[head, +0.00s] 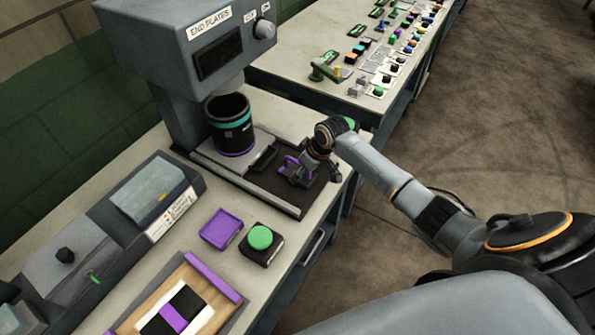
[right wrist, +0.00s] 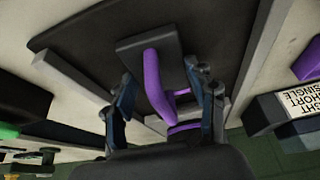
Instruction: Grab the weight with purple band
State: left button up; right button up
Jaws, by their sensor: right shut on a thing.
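The weight with the purple band (right wrist: 153,82) shows in the right wrist view as a dark block with a curved purple piece standing on it. My right gripper (right wrist: 165,95) has its two fingers on either side of the purple piece and is shut on it. In the head view the purple piece (head: 289,163) shows under my right gripper (head: 297,172), above the dark plate of the press. The fingers partly hide the weight. I cannot tell whether it touches the plate. My left gripper is not in view.
The grey press (head: 190,60) holds a black cylinder (head: 230,140) with teal and purple bands, left of my right gripper. Nearer are a purple tray (head: 221,229), a green button (head: 260,238) and a wooden tray (head: 195,262). Another table (head: 300,82) with small parts stands behind.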

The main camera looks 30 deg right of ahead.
jog(key=c, duration=0.3)
jog(key=shift+w+r, duration=0.1)
grip_shut()
